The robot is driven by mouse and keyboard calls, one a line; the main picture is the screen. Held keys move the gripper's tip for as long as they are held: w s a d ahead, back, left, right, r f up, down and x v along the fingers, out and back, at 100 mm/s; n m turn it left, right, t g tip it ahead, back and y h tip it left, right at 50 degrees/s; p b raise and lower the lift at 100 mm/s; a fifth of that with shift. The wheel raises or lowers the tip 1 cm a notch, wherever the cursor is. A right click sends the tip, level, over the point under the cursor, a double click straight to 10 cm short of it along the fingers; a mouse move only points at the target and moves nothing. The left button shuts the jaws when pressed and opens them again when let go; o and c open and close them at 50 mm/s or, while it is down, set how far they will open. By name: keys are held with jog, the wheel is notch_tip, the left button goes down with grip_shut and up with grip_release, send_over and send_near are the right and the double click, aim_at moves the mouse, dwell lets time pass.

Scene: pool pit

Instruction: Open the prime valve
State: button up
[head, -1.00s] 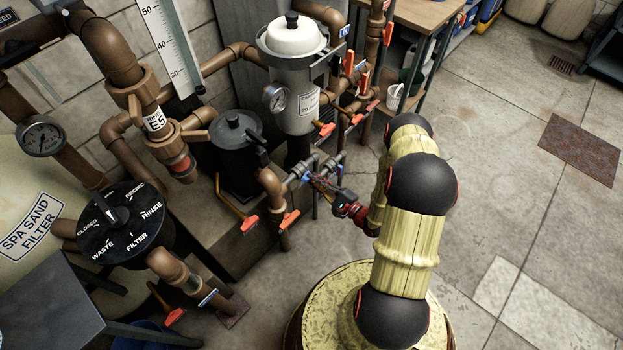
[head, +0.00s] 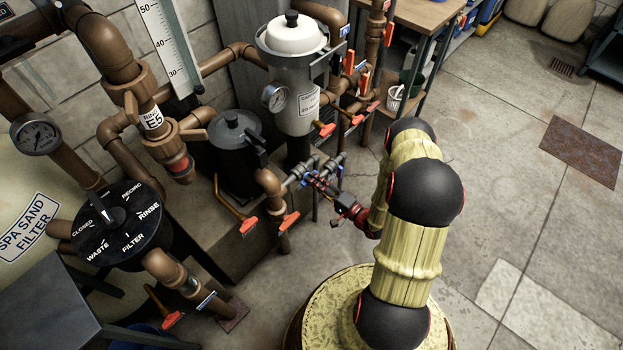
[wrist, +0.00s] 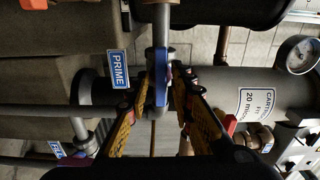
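In the wrist view a blue lever (wrist: 161,76) stands upright in the picture on a thin grey pipe. A blue PRIME label (wrist: 119,69) hangs just left of it. My gripper (wrist: 164,80) has one yellow-and-black finger on each side of the blue lever. The fingers are apart, with the lever between their tips; contact on either side is not clear. In the head view my gripper (head: 309,178) reaches small grey pipes (head: 328,165) beside the black pump pot (head: 236,140). The lever is tiny there and partly hidden by the gripper.
The grey cartridge filter (head: 293,95) with a gauge (head: 275,97) rises behind the gripper. Several orange-handled valves are close by, one at the lower left (head: 249,225). The spa filter's dial (head: 120,222) stands at left. The floor at right (head: 500,180) is open.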

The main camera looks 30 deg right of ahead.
jog(key=shift+o, duration=1)
jog(key=shift+d, duration=0.1)
jog(key=v, duration=0.7)
jog(key=shift+r, duration=0.1)
